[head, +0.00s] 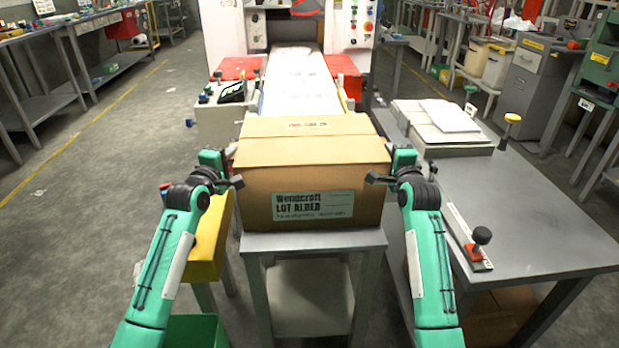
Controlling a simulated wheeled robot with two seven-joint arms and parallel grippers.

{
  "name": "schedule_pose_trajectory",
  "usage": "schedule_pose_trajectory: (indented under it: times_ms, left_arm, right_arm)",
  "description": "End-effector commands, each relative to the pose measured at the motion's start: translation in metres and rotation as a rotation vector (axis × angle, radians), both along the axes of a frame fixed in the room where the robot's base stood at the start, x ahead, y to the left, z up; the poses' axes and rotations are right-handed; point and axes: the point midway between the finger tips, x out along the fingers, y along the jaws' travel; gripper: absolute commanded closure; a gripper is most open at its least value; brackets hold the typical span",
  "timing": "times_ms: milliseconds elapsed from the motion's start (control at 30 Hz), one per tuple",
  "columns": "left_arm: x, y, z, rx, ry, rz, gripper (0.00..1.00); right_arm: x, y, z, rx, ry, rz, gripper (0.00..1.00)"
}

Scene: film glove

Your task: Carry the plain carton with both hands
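A brown carton (312,166) with a printed label on its front face sits at the near end of the machine, over a small grey stand (313,241). Contact with the carton is unclear on both sides. The finger gaps of both grippers are too small to make out. The carton's underside and back are hidden.
A machine with a white bed (297,83) stands behind the carton. A grey table (520,215) on the right holds stacked sheets (440,120) and a black-knobbed tool (475,250). A yellow stand (209,240) is at left. The floor (90,215) farther left is open.

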Motion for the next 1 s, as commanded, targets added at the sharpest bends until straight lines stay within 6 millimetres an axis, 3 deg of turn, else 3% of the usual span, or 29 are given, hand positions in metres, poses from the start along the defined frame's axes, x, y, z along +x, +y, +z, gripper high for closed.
schedule_pose_trajectory:
  times_ms: [467,1000]
  left_arm:
    - [0.000,0.000,0.006,0.000,-0.001,0.000,1.00]
    - [0.000,0.000,0.047,-0.001,-0.002,0.001,1.00]
  right_arm:
    - [0.000,0.000,0.006,0.000,-0.001,0.000,1.00]
    - [0.000,0.000,0.047,0.000,-0.002,0.000,1.00]
